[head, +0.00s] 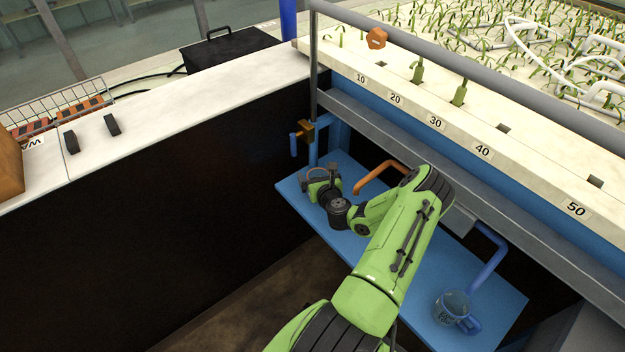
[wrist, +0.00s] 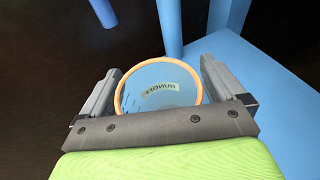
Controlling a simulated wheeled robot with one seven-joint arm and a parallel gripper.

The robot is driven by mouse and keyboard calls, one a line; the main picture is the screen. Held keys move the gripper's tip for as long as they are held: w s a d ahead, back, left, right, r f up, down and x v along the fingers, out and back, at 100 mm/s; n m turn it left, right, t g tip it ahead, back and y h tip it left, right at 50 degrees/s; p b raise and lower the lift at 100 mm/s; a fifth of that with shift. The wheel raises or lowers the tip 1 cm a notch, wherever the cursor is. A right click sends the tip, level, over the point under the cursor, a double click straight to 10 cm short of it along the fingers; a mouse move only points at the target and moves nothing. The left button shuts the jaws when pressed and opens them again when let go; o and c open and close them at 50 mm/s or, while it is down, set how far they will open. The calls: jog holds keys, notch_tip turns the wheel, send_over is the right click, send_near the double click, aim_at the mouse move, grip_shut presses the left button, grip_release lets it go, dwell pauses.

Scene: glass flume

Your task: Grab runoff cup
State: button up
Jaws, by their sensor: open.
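The runoff cup (wrist: 158,100) fills the middle of the wrist view. It has an orange rim, a pale blue inside and a label that reads as "RUNOFF", seen turned round. My gripper (wrist: 160,70) is open, with one finger on each side of the cup; I cannot tell whether either finger touches it. The cup's lower part is hidden there by my gripper.
A second cup (head: 452,307) with a blue handle stands at the right of the blue shelf (head: 480,285). An orange pipe (head: 375,178) and a blue pipe (head: 490,262) come down near the shelf. A brass valve (head: 304,133) is above its left end. The planted flume (head: 470,90) overhangs behind.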

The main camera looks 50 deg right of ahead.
jog(key=shift+w+d+f, duration=0.2)
jog(key=shift+w, duration=0.05)
jog(key=shift+s+a+r, duration=0.2)
jog(key=shift+s+r, duration=0.05)
jog(key=shift+r, duration=0.05)
jog(key=shift+s+a+r, duration=0.2)
jog(key=shift+c, duration=0.7)
jog(key=shift+w+d+f, duration=0.15)
jog(key=shift+f, duration=0.05)
jog(key=c, duration=0.9)
jog(key=shift+r, duration=0.15)
